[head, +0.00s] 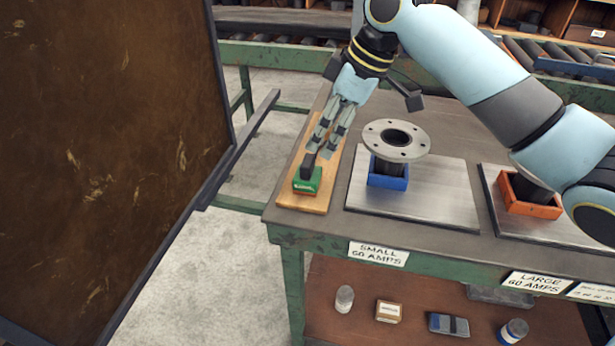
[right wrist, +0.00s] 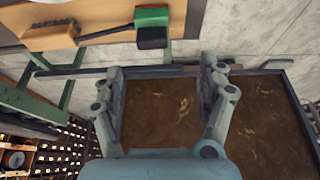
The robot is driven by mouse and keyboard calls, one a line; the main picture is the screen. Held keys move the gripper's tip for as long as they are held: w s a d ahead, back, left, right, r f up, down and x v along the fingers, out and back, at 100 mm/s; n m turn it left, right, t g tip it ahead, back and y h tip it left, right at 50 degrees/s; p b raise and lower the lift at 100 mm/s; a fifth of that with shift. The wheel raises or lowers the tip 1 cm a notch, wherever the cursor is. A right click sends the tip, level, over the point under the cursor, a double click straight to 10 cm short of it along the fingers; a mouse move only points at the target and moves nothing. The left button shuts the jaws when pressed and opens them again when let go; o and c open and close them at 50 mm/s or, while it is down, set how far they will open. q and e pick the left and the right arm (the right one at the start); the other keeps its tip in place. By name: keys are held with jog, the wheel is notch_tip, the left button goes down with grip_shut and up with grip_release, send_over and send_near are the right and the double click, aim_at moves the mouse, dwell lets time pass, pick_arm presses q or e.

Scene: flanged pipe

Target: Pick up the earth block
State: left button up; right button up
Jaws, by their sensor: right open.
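The earth block appears to be the small green block (head: 307,184) with a dark part on top, near the front end of a wooden board at the table's left edge. In the right wrist view the green block (right wrist: 151,17) shows at the top with its dark part below it. My right gripper (head: 319,149) is open, its fingers pointing down toward the block from behind. In the right wrist view the gripper (right wrist: 163,66) has nothing between its fingers, and the block lies beyond the fingertips. Whether the fingers touch it cannot be told. My left gripper is not in view.
A flanged pipe (head: 396,141) stands in a blue holder (head: 388,179) on a metal plate right of the wooden board (head: 303,201). An orange holder (head: 530,207) is farther right. A large brown panel (head: 110,150) stands left of the table, across a floor gap.

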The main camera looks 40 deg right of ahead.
send_over(308, 160)
jog(key=s, duration=0.1)
jog(key=f, duration=0.4)
jog(key=shift+s+d, duration=0.2)
jog(key=shift+d, duration=0.15)
jog(key=shift+d+p+x, duration=0.15)
jog(key=shift+p+x, duration=0.05)
jog(key=shift+x, duration=1.2)
jog(key=shift+d+p+x, duration=0.1)
jog(key=shift+p+x, duration=0.05)
jog(key=shift+x, duration=1.25)
jog(key=c, duration=1.2)
